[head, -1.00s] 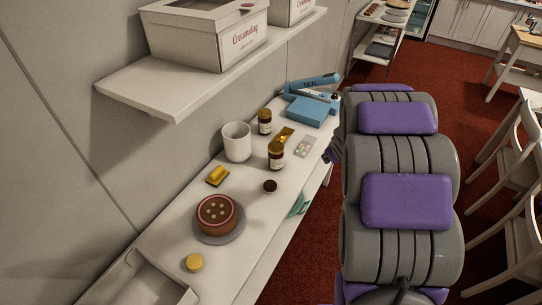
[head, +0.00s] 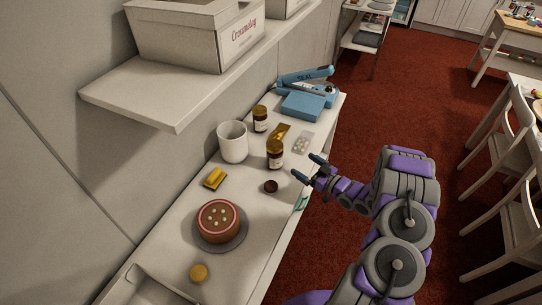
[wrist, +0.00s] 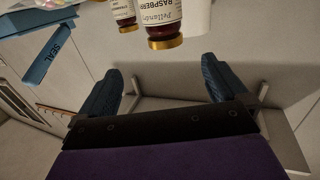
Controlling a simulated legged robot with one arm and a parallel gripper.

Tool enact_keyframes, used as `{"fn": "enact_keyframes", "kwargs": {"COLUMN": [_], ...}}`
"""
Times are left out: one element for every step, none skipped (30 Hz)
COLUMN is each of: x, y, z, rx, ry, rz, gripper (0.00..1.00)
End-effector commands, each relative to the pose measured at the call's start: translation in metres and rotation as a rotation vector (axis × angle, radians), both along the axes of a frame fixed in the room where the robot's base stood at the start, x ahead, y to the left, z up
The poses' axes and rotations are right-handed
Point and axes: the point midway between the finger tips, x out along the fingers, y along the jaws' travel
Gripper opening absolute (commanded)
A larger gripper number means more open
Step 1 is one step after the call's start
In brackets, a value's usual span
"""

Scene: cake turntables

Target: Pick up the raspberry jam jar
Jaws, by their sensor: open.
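The raspberry jam jar (head: 275,154), dark red with a gold lid and pale label, stands on the long white counter. In the wrist view the jar (wrist: 164,22), its label reading "RASPBERR…", is at the top edge, partly cut off. A second similar jar (head: 260,119) stands farther back, also seen smaller in the wrist view (wrist: 124,12). My gripper (head: 307,168) is open and empty, just right of the raspberry jar by the counter's right edge, apart from it. In the wrist view its fingers (wrist: 163,88) are spread wide, with the jar above the gap.
A white cup (head: 233,142) stands left of the jar. A small dark pot (head: 271,186), a yellow block (head: 214,177) and a cake (head: 219,219) lie nearer. A blue sealer (head: 304,104) is at the back. A shelf (head: 180,102) overhangs the left side.

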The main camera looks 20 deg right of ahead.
Motion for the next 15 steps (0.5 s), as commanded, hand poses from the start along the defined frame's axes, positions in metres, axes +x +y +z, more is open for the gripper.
{"fn": "enact_keyframes", "kwargs": {"x": [-0.003, -0.004, -0.004, -0.003, -0.002, 0.001, 0.005, 0.009, 0.015, 0.020, 0.025, 0.032, 0.037, 0.042, 0.049], "y": [0.001, 0.002, 0.003, 0.005, 0.006, 0.008, 0.011, 0.013, 0.017, 0.021, 0.024, 0.028, 0.031, 0.033, 0.036], "z": [-0.002, -0.002, -0.002, -0.001, -0.001, -0.002, -0.002, -0.002, -0.002, -0.002, -0.002, -0.002, -0.002, -0.002, -0.002], "rx": [0.017, 0.024, 0.032, 0.035, 0.037, 0.039, 0.038, 0.037, 0.036, 0.034, 0.033, 0.033, 0.033, 0.032, 0.031], "ry": [-0.011, -0.017, -0.023, -0.027, -0.029, -0.030, -0.031, -0.030, -0.030, -0.029, -0.029, -0.028, -0.028, -0.029, -0.029], "rz": [0.005, 0.008, 0.011, 0.013, 0.015, 0.017, 0.018, 0.018, 0.019, 0.020, 0.019, 0.020, 0.020, 0.019, 0.019], "gripper": [1.00, 1.00, 1.00, 1.00, 1.00, 1.00, 1.00, 1.00, 1.00, 1.00, 1.00, 1.00, 1.00, 1.00, 1.00]}}
